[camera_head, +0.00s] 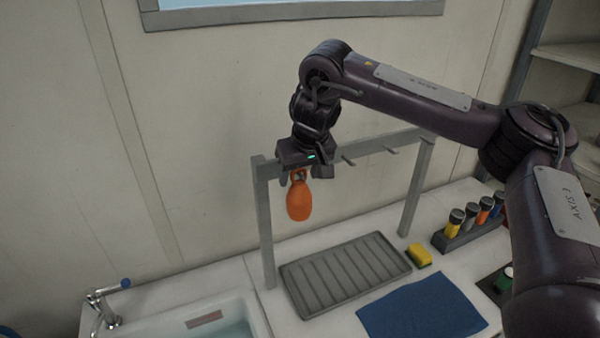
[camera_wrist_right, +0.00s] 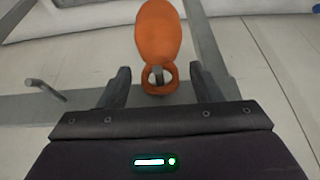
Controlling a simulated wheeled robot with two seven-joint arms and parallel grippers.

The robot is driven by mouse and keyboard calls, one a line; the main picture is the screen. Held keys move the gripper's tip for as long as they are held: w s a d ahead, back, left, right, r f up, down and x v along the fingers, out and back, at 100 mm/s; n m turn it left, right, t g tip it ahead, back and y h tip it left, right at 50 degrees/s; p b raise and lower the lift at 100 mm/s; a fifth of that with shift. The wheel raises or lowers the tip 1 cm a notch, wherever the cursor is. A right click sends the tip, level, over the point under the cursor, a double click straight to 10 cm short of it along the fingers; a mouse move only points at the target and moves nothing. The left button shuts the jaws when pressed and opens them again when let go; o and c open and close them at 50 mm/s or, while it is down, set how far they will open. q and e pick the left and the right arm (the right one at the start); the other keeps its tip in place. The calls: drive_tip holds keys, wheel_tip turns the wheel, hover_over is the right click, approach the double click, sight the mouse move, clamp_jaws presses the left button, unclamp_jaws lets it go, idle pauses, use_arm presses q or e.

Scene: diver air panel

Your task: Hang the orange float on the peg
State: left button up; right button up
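The orange float (camera_head: 299,201) hangs below the rack's crossbar at its left end, bulb down. In the right wrist view the float (camera_wrist_right: 158,35) has a ring at its top, and a grey peg (camera_wrist_right: 158,74) shows through the ring. My right gripper (camera_wrist_right: 161,88) has its fingers apart on either side of the ring, with a gap on both sides. In the head view the right gripper (camera_head: 300,171) is right at the crossbar, above the float. My left gripper is not in view.
The grey rack (camera_head: 264,225) has more bare pegs (camera_head: 348,161) to the right. Below are a ribbed drying tray (camera_head: 345,270), a yellow sponge (camera_head: 419,255), a blue cloth (camera_head: 422,308) and a holder with several bottles (camera_head: 470,235). A sink (camera_head: 250,305) is at left.

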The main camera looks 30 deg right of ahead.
drive_tip(key=v, duration=0.7)
drive_tip(key=shift+s+r, duration=0.2)
drive_tip(key=shift+r, duration=0.15)
